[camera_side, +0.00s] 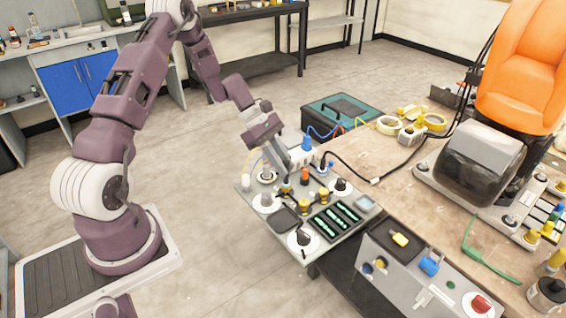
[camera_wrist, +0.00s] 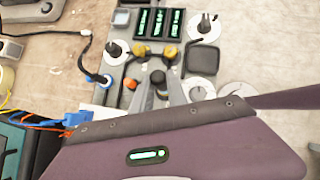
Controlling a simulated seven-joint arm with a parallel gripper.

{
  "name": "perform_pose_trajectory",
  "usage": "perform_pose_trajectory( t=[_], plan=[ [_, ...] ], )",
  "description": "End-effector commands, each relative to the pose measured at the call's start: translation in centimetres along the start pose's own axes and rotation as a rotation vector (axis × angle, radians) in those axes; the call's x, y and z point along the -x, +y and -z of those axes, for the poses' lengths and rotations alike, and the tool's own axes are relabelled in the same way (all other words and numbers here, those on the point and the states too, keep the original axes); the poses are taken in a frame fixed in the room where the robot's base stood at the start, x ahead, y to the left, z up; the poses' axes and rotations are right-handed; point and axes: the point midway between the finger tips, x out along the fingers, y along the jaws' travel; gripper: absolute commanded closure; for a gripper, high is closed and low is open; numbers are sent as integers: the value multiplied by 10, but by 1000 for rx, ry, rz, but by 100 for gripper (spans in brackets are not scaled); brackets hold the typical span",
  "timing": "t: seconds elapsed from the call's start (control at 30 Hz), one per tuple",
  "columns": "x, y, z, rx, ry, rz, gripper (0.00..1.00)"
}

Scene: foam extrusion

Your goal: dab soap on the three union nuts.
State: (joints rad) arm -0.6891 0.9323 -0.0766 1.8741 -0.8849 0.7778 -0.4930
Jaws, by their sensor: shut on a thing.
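My gripper (camera_side: 285,178) points down over the grey panel (camera_side: 250,187). In the wrist view its two grey fingers (camera_wrist: 157,86) close around a small dark tool (camera_wrist: 157,77); the tool's lower end is hidden. Two brass-yellow fittings, which look like union nuts, sit just beyond the fingertips: a left nut (camera_wrist: 138,50) and a right nut (camera_wrist: 170,53). In the side view brass nuts also show at the panel's middle, one nearer (camera_side: 306,206) and one farther right (camera_side: 322,196). I cannot make out a third nut clearly or tell whether the tool touches one.
An orange knob (camera_side: 304,175) stands close beside my fingers. Black knobs on white discs (camera_side: 302,238), a display with green bars (camera_side: 336,220) and a dark square pad (camera_side: 286,219) surround the fittings. A black cable (camera_side: 350,170) crosses to the wooden bench (camera_side: 400,190).

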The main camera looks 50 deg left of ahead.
Motion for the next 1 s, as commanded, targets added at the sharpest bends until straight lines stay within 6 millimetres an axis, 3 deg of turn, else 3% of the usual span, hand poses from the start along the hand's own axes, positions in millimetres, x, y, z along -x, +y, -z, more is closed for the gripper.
perform_pose_trajectory(
  t=[0.8,1.0],
  plan=[
    [1,0,0,0,0,0,100],
    [15,0,-11,-2,2,-2,100]
  ],
)
